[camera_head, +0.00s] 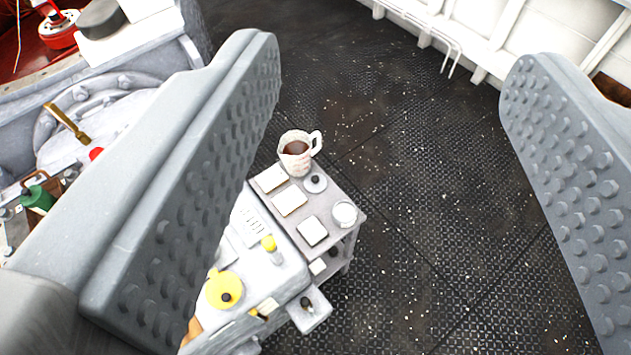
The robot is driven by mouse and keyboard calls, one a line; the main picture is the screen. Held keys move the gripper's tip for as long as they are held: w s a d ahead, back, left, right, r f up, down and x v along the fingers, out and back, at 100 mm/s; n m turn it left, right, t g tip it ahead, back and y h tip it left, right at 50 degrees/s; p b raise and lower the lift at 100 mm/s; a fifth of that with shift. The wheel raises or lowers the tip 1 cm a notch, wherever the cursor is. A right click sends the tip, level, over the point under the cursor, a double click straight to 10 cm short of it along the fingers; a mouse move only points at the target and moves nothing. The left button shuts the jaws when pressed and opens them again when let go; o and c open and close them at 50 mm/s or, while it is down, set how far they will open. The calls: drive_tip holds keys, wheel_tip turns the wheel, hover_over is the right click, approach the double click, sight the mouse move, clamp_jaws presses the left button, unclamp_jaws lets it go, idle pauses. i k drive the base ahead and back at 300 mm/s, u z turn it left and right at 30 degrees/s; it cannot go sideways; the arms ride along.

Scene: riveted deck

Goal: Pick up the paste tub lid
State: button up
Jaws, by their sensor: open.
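My gripper (388,85) is open, with its two grey studded jaws wide apart at the left and right of the view and nothing between them at their tips. A small round grey lid with a dark knob (315,183) lies on a grey side shelf (332,190); it looks like the paste tub lid, though I cannot be sure. A round white-topped tub (344,213) stands at the shelf's right corner, apart from the lid. The shelf lies below and beyond the jaws, nearer the left jaw in the picture.
A patterned mug of dark liquid (296,152) stands close behind the lid. Pale square pieces (290,199) lie beside it. A bench with a yellow round item (223,290) adjoins the shelf, partly hidden by the left jaw.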

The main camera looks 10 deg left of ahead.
sight(314, 183)
drive_tip(key=u, duration=0.05)
drive_tip(key=k, duration=0.65)
drive_tip(key=z, duration=0.6)
drive_tip(key=i, duration=2.35)
drive_tip(key=u, duration=0.8)
